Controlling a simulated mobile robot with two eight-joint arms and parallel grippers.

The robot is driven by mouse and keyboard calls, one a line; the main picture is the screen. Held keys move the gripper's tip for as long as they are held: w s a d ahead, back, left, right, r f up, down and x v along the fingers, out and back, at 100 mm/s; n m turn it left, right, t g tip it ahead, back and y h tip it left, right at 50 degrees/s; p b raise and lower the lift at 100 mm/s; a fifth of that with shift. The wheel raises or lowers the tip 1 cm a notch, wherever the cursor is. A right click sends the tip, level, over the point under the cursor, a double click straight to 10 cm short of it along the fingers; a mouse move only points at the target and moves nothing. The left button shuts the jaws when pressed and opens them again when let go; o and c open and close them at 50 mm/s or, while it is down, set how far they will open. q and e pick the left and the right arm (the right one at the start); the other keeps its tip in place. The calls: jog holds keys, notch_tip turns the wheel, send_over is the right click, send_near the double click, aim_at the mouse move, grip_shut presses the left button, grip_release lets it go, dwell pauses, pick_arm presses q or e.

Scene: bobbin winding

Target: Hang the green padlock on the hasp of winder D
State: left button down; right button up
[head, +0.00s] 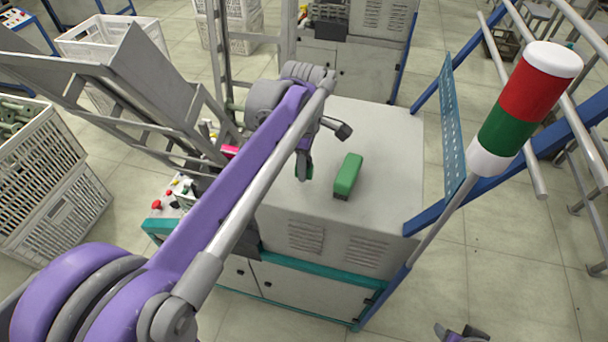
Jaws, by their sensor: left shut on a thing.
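My left gripper (304,170) reaches over the grey top of a winder cabinet (390,125) and points down. It is shut on a small green thing, probably the green padlock, mostly hidden by the fingers. A green block with a dark end (347,175) lies on the cabinet top just right of the gripper, apart from it. No hasp or letter D can be made out; my left arm covers part of the cabinet's left side. A purple and grey part at the bottom edge (460,334) seems to be my right gripper, mostly cut off.
A signal tower (508,130), red, green and white, stands on a pole at the right. A blue perforated plate (453,130) is beside the cabinet. A control panel with red buttons (170,197) is at its left. White crates (50,190) stand far left.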

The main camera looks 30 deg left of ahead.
pick_arm(q)
jog(key=shift+f, duration=1.5)
jog(key=shift+f, duration=0.15)
jog(key=c, duration=0.7)
grip_release()
